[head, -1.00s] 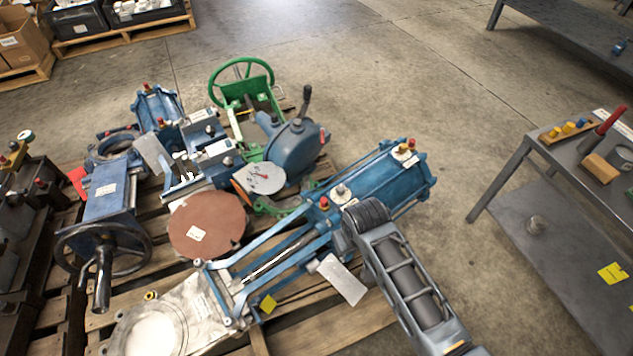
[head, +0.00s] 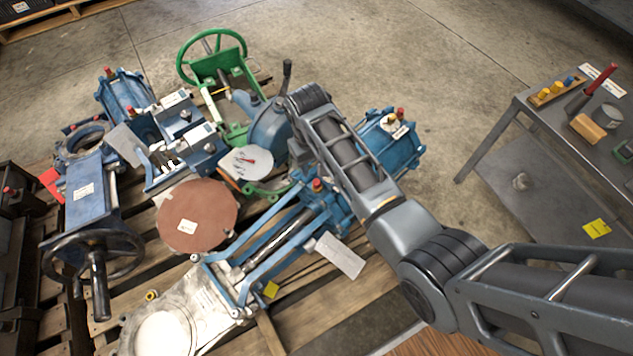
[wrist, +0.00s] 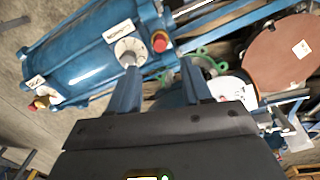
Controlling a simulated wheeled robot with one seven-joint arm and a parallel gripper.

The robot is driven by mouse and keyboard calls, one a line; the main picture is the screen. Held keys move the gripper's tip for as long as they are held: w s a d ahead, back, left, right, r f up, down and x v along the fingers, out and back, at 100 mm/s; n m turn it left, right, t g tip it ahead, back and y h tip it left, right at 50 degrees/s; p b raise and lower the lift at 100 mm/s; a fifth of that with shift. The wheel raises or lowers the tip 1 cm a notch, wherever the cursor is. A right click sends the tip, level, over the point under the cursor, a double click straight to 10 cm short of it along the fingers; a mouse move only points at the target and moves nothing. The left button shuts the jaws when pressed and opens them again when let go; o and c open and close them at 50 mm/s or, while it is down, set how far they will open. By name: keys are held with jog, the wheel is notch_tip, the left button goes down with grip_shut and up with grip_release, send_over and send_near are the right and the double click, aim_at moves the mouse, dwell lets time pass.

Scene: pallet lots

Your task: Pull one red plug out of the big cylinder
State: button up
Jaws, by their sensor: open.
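The big cylinder is blue and lies on the pallet, partly behind my arm in the head view (head: 405,150). It fills the upper left of the wrist view (wrist: 85,55). One red plug (wrist: 160,41) stands at its end near the white disc fitting, and also shows in the head view (head: 318,185). Another red plug (head: 400,113) is at the far end, beside a yellowish fitting; it shows at the left of the wrist view (wrist: 40,103). My gripper (wrist: 159,66) is open and empty, its fingertips just below the nearer plug in the picture, apart from it. My arm hides it in the head view.
A brown disc (head: 197,216), a green handwheel frame (head: 213,60) and other blue valves crowd the pallet (head: 370,290). A grey table (head: 545,125) with small tools stands at the right. Bare floor lies between table and pallet.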

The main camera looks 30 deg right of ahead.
aim_at(316, 182)
jog(key=shift+d+f+b, duration=0.15)
jog(key=shift+f+b, duration=2.5)
jog(key=shift+b, duration=0.2)
jog(key=shift+d+f+b, duration=0.15)
jog(key=shift+f+b, duration=0.7)
jog(key=shift+f, duration=1)
jog(key=shift+p, duration=0.6)
jog(key=shift+c, duration=0.2)
grip_shut()
jog(key=shift+r, duration=0.15)
jog(key=shift+a+r+p, duration=0.2)
jog(key=shift+r+p, duration=2.7)
jog(key=shift+p, duration=0.2)
